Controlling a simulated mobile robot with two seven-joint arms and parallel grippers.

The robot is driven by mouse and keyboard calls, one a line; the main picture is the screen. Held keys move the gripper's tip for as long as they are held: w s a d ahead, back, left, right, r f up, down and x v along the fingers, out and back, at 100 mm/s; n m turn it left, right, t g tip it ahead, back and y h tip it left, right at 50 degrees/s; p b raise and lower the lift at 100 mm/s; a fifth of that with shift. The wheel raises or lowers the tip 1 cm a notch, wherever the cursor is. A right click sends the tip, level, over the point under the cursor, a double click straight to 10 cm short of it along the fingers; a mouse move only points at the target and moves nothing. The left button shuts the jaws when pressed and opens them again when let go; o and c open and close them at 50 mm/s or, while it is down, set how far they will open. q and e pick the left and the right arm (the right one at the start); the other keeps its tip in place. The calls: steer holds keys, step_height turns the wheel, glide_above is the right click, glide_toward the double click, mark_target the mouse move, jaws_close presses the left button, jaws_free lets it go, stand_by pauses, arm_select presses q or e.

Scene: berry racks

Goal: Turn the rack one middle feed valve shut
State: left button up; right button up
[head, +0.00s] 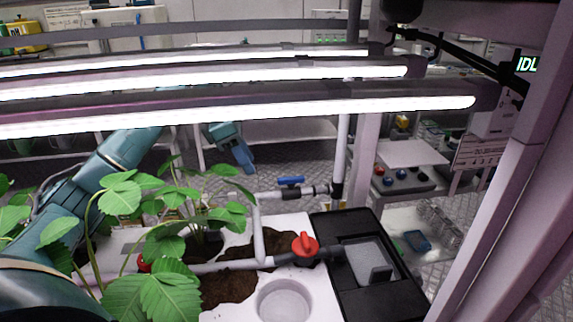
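A valve with a blue lever (291,181) sits on a grey pipe at the back of the white planting tray; the lever lies roughly along the pipe. A valve with a red handle (306,246) is on the nearer pipe, beside the black box. A second red fitting (143,263) shows partly behind leaves at the left. Which is the middle feed valve cannot be told. My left gripper (246,164) points down behind the plants, left of the blue lever and apart from it. It looks small and its finger gap is unclear. My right gripper is not in view.
Strawberry plants (165,225) crowd the left. Bright lamp bars (240,112) cross above the tray. A rack post (515,160) stands at the right, and a black box (330,225) sits at the tray's right end. Behind is a bench with knobs (400,175).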

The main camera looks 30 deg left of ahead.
arm_select(q)
steer(key=p, duration=0.2)
glide_above(290, 177)
steer(key=s+a, duration=0.2)
steer(key=x, duration=0.3)
steer(key=shift+w+d+f, duration=0.1)
steer(key=shift+w+f, duration=0.05)
steer(key=shift+p+x, duration=0.3)
steer(key=shift+x, duration=0.5)
jaws_close()
